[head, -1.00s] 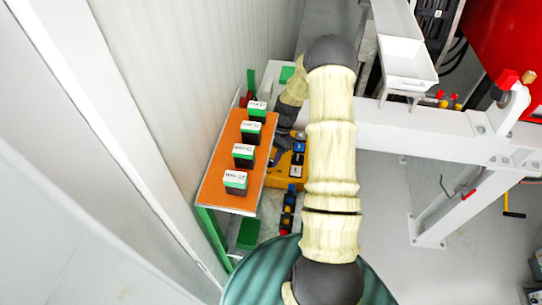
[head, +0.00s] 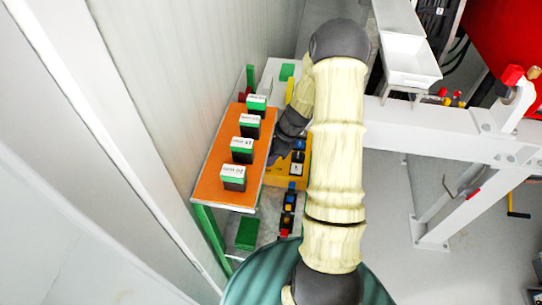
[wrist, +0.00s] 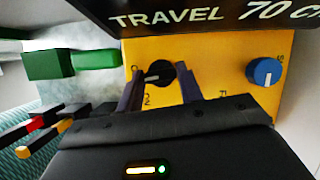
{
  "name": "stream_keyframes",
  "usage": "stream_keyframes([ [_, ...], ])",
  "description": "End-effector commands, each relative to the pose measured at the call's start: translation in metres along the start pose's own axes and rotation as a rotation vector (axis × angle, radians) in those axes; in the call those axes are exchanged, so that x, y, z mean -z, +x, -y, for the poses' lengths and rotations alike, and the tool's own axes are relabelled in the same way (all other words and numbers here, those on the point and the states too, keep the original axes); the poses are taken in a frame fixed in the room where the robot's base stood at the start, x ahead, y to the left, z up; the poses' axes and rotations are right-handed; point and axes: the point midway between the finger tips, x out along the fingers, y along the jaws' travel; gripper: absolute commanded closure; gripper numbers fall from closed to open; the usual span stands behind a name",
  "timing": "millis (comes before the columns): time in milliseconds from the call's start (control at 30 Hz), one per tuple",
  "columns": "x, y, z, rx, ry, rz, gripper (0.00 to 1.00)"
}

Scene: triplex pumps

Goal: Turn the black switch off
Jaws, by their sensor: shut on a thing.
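The black switch (wrist: 163,71) is a round knob with a pale pointer mark, on a yellow panel (wrist: 222,65) in the wrist view. In the head view, my gripper (head: 274,157) reaches down beside the orange shelf to the yellow panel (head: 288,178). My arm and the shelf hide the black switch there.
A blue knob (wrist: 264,72) sits right of the black switch. A dark "TRAVEL 70" sign (wrist: 210,15) overhangs the panel. A green block (wrist: 95,59) lies left. The orange shelf (head: 207,188) carries several green-black boxes close to my wrist. A white wall bounds the left.

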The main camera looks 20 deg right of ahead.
Motion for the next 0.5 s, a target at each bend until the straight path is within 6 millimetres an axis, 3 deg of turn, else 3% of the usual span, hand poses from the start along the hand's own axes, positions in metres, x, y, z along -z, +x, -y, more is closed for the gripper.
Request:
stream_keyframes([
  [500,-0.0005,-0.0016,0.0011,0.069,0.152,0.000,0.86],
])
